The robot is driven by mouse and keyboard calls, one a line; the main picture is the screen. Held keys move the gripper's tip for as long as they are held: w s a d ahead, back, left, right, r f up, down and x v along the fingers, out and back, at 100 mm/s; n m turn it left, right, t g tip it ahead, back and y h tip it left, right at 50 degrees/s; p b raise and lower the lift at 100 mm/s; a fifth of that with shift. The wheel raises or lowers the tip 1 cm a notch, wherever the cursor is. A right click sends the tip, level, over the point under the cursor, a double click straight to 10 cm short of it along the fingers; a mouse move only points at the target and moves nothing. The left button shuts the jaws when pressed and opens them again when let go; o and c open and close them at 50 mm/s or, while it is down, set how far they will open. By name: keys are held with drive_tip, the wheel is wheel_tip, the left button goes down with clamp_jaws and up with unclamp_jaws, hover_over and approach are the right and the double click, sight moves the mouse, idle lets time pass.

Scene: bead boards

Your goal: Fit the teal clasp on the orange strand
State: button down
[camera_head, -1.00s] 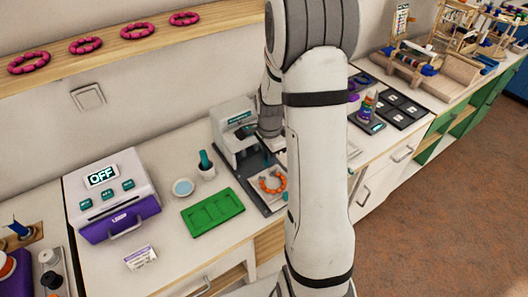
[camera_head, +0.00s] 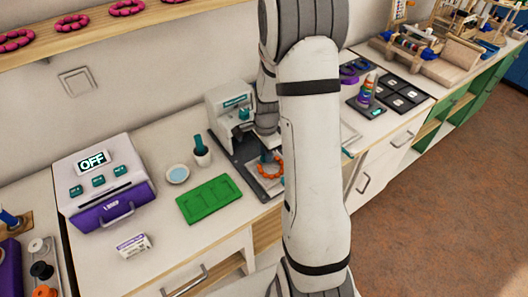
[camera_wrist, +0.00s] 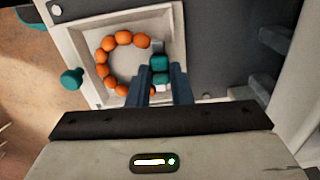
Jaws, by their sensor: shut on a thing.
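The orange strand (camera_wrist: 108,44) lies as a ring of beads in a pale square tray (camera_wrist: 176,22). It also shows in the head view (camera_head: 259,173), partly hidden by my arm. My gripper (camera_wrist: 165,88) is over the tray at the strand's right side. Its fingers are shut on the teal clasp (camera_wrist: 160,63), at the gap between the strand's ends. A grey end piece shows just beyond the clasp and a white piece by the fingers. I cannot tell whether the clasp is joined to the strand.
A teal knob (camera_wrist: 72,79) sits left of the tray. In the head view, a grey-white press (camera_head: 228,110) stands behind it, a green tray (camera_head: 208,200) lies left, and a purple-fronted machine reading OFF (camera_head: 105,185) stands farther left.

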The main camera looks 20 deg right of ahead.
drive_tip(key=c, duration=0.9)
unclamp_jaws()
drive_tip(key=shift+r, duration=0.1)
drive_tip(key=shift+r+p, duration=2.2)
drive_tip(key=shift+r, duration=1.2)
drive_tip(key=shift+r, duration=0.1)
drive_tip(key=s+a+r+n+t, duration=0.1)
drive_tip(key=s+a+r+n, duration=0.4)
drive_tip(key=s+r+n, duration=0.3)
drive_tip(key=s+a+r+n+t, duration=0.2)
drive_tip(key=s+a+r+n, duration=0.3)
drive_tip(key=s+r+n, duration=0.3)
drive_tip(key=s+r, duration=0.3)
drive_tip(key=shift+a+n, duration=0.15)
drive_tip(key=shift+n, duration=0.15)
